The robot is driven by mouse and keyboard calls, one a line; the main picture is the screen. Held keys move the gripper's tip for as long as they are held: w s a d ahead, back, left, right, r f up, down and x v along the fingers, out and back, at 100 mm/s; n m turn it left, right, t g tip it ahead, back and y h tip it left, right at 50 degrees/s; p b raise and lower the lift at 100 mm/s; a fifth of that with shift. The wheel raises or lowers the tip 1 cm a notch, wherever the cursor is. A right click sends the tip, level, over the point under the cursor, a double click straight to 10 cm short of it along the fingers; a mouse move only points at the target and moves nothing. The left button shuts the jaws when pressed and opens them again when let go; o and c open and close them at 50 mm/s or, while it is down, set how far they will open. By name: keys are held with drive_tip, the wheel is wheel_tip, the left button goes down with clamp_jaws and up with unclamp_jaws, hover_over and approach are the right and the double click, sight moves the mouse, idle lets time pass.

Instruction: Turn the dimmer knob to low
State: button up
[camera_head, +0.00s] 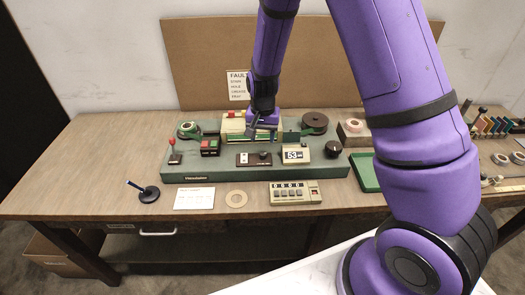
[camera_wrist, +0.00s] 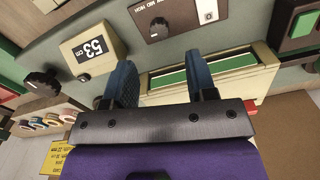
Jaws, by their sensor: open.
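My gripper (camera_head: 262,127) is over the middle of the machine, behind the brown plate. In the wrist view my gripper (camera_wrist: 162,80) is open and empty, touching neither knob.
The green machine base (camera_head: 215,178) carries a display reading 53 (camera_head: 297,153), a red-tipped lever (camera_head: 173,150), red and green buttons (camera_head: 210,146) and tape reels (camera_head: 315,121). A cream-framed green slot (camera_wrist: 215,72) lies near the fingers. A counter box (camera_head: 294,193) stands in front.

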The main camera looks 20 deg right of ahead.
sight(263, 153)
wheel_tip(263, 153, down, 7)
drive_tip(key=shift+r, duration=0.1)
drive_tip(key=shift+c, duration=0.3)
drive_tip(key=c, duration=0.9)
